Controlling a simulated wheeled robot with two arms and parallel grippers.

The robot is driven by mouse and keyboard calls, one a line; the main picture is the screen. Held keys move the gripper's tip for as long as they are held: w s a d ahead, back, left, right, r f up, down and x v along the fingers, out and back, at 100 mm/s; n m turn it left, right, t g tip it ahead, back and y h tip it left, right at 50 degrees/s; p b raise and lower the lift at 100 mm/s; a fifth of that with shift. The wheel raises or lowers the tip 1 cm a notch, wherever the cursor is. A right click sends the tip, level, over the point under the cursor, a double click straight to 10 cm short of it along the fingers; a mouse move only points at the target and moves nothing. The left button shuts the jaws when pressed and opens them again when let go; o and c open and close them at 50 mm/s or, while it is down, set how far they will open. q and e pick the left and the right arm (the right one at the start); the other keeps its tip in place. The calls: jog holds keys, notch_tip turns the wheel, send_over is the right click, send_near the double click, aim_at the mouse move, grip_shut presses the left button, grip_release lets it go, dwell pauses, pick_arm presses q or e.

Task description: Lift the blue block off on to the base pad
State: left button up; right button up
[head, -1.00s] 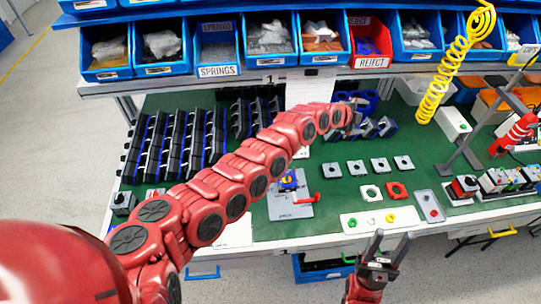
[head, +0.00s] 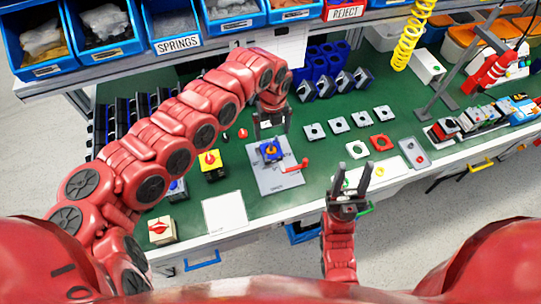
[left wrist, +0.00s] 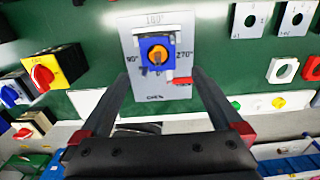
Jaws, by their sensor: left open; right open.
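The blue block (head: 264,152) sits on a grey plate (head: 280,183) on the green bench. It has an orange round knob on its face, clearer in the left wrist view (left wrist: 171,61). The plate bears 90°, 180° and 270° marks, and a red lever lies at its right side. My left gripper (head: 271,122) is open and empty, above and just behind the block. In the left wrist view its fingers (left wrist: 161,75) point toward the plate, either side of the block. A white pad (head: 224,212) lies bare at the bench front; its lettering is unreadable. My right gripper (head: 349,183) is open and empty near the front edge.
Square grey plates (head: 338,125) lie in a row to the right, with a white tray (head: 385,174) in front. Blue bins (head: 176,25) line the shelf behind. A yellow coiled hose (head: 413,40) hangs at the right.

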aim_at(271, 146)
pick_arm(q)
notch_tip(271, 146, down, 3)
jog(key=shift+d+f+p, duration=0.15)
jog(key=shift+f+p, duration=0.05)
jog(key=shift+p, duration=0.35)
jog(key=shift+f+p, duration=0.35)
jog(key=shift+f, duration=0.1)
jog(key=f, duration=0.1)
jog(key=f+p, duration=0.1)
jog(key=f, duration=0.2)
jog(key=shift+a+f, duration=0.2)
jog(key=shift+a, duration=0.1)
jog(key=shift+w+a+f, duration=0.1)
jog(key=shift+f, duration=0.1)
jog(key=c, duration=1.4)
jog(key=shift+r, duration=0.15)
notch_tip(271, 146, up, 10)
jog(key=shift+f+b, duration=0.1)
jog(key=shift+b, duration=1.15)
